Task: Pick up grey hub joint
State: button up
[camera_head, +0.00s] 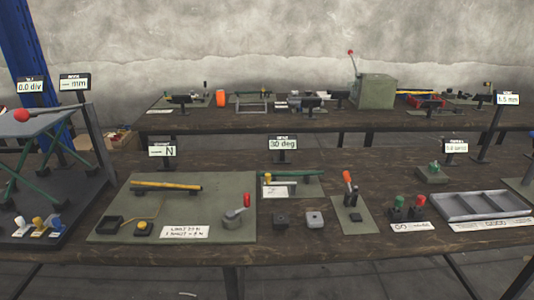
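Nothing touches the light grey block. My gripper is not in view.
A green-grey plate with an orange-handled lever (348,187) stands close right of the block. Green and red knobs (408,208) and a grey metal tray (483,206) are further right. A 30 deg display (282,144) stands behind. Bare wood lies in front of the block.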

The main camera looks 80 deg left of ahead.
aim_at(314, 219)
jog(key=u, duration=1.3)
jog(key=k, duration=0.15)
jog(key=u, duration=0.75)
